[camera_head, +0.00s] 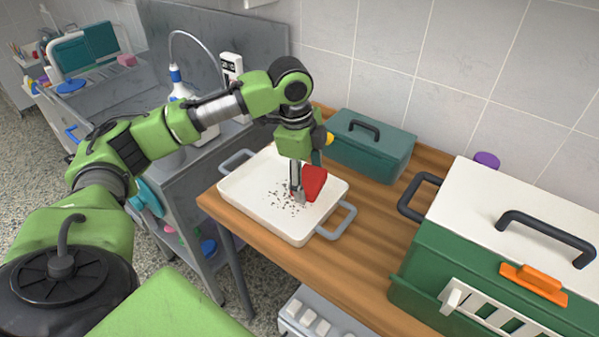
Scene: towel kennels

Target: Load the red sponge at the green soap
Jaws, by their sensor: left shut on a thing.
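My left gripper (298,186) points down over the white tray (258,181) on the wooden table. It is shut on the red sponge (315,182), which shows at the right side of the fingers. The sponge is low over the tray, near its middle; I cannot tell whether it touches the tray floor. Dark specks lie scattered on the tray around the fingertips. I cannot make out a green soap in this view. My right gripper is not in view.
A teal box (372,150) with a dark handle stands behind the tray. A large green and white pet carrier (440,255) takes the table's right side. A purple item (487,160) is behind it. A grey counter (170,140) with a white bottle (180,92) stands left.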

